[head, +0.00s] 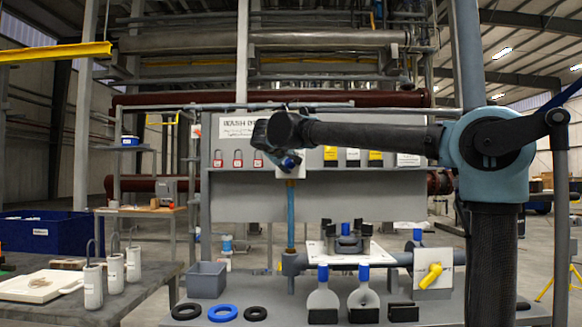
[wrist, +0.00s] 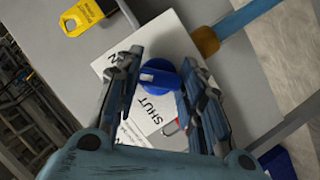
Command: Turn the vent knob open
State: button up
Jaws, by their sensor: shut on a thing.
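The blue round vent knob (wrist: 168,88) sits on a white plate (wrist: 178,42) in the wrist view. The word SHUT shows below the knob and a letter N at the plate's upper left; the rest of that word is hidden. A small white mark is on the left part of the knob. My gripper (wrist: 160,65) is shut on the knob, with one finger on each side. In the head view the knob (head: 291,163) shows just below my gripper (head: 280,152), in front of the grey panel.
A blue pipe with a brass fitting (wrist: 207,40) runs from the plate. A yellow tag (wrist: 82,17) hangs close by on the panel. In the head view, red padlocks (head: 237,160) hang at left, and a yellow handle (head: 431,275) stands lower right above the bench.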

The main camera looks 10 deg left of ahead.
jog(key=o, duration=1.1)
jog(key=v, duration=1.1)
jog(key=shift+s+r, duration=0.1)
jog(key=shift+s, duration=0.25)
